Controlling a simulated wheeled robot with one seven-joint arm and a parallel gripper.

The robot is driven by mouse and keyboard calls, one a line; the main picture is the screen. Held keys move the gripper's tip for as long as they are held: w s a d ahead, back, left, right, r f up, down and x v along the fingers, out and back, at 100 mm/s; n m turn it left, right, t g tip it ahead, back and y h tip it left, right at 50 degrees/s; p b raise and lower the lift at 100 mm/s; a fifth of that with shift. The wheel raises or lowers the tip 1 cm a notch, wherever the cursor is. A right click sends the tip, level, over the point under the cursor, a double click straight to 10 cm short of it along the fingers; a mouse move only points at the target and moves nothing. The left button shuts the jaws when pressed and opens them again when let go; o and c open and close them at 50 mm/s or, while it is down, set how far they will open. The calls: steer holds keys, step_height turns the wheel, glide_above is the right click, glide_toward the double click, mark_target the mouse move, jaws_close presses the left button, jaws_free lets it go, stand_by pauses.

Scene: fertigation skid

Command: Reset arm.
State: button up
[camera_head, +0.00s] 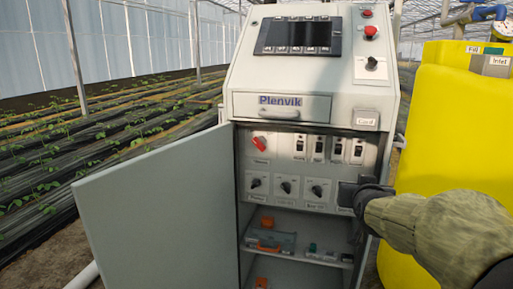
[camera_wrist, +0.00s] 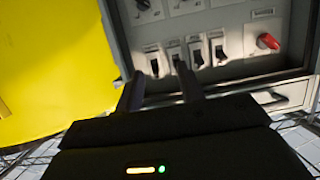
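The grey control cabinet (camera_head: 290,90) stands in the middle of the head view, with its lower door (camera_head: 160,215) swung open to the left. Inside is a panel with a red rotary switch (camera_head: 260,143), a row of white breakers with dark levers (camera_head: 319,148), and black knobs (camera_head: 287,187) below. My gripper (camera_head: 350,192) is at the panel's lower right and hides part of it. In the wrist view, where the panel looks upside down, my gripper's fingers (camera_wrist: 159,72) are apart and empty, pointing at the end breaker (camera_wrist: 155,61). Contact cannot be told.
A yellow tank (camera_head: 450,130) stands close on the right; it also fills the left of the wrist view (camera_wrist: 50,70). A shelf (camera_head: 300,254) with small parts lies below the panel. A closed drawer (camera_head: 282,106) is above. Plant rows (camera_head: 110,125) lie left.

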steer(key=s+a+f+n+g+y, duration=0.1)
steer(key=s+a+f+g+y, duration=0.2)
steer(key=f, duration=0.6)
steer(key=s+a+f+n+g, duration=0.1)
steer(key=s+a+f+g, duration=0.2)
steer(key=s+a+f, duration=0.35)
steer(key=s+a+f+n+g, duration=0.1)
steer(key=s+a+f+g, duration=0.2)
steer(key=s+f+g, duration=0.55)
step_height(320, 180, up, 35)
steer(key=s+t+p, duration=0.1)
steer(key=t+p, duration=0.2)
steer(key=p, duration=3.4)
steer(key=shift+s+d+r+y, duration=0.2)
steer(key=shift+s+y, duration=0.05)
steer(key=shift+y, duration=0.15)
steer(key=shift+c, duration=0.2)
